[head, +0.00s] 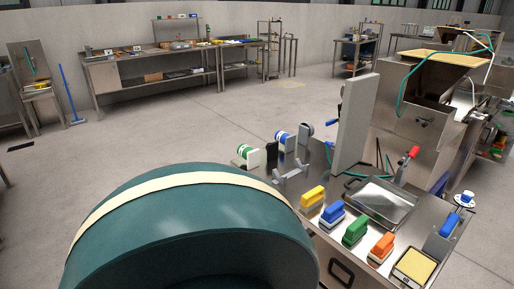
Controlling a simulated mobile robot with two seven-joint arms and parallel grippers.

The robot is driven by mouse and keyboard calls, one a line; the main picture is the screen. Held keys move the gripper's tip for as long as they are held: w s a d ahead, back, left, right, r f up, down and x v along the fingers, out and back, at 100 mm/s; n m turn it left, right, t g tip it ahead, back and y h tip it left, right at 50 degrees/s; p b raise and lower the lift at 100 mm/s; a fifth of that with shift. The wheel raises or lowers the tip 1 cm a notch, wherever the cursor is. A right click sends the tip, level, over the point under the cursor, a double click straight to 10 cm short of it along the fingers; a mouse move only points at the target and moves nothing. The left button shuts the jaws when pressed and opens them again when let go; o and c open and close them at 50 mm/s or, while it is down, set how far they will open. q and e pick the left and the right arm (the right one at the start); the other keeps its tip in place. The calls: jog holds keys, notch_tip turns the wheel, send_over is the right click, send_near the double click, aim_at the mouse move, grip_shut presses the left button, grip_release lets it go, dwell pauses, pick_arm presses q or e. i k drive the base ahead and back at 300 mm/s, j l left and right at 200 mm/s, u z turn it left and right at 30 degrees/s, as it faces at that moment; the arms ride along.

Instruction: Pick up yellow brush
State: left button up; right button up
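The yellow brush (313,196) lies on the steel worktable (340,234) at the right, first from the left in a row of brushes, near the table's edge. Its yellow handle faces up. Beside it are a blue brush (332,213), a green brush (355,229) and an orange brush (381,247). Neither my left nor my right gripper is in view, so their states are hidden.
A steel tray (391,222) lies behind the brushes. A pale yellow pad in a holder (414,265) and a blue-handled tool (450,224) are at the right. An upright grey panel (352,125) stands behind. Open floor (190,125) lies beyond.

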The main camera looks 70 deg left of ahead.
aim_at(311, 199)
jog(key=u, duration=1.8)
